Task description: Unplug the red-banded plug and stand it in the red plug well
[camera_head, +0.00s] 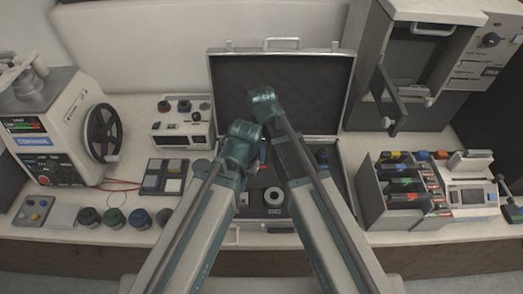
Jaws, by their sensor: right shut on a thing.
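My right gripper (263,150) is over the open case (346,185) in the middle of the bench, mostly hidden behind my two arms. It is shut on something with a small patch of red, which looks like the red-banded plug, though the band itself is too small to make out. My left wrist is close beside the right one, also over the case. Its fingers are hidden, so I cannot tell whether they are open. The red plug well cannot be made out, as my arms cover much of the case floor.
Left are a machine with a black handwheel (103,132), a control box (183,122), a pad of square tiles (164,177) and several round jars (115,217). Right are a divided rack (372,195) and an open-doored cabinet (392,100).

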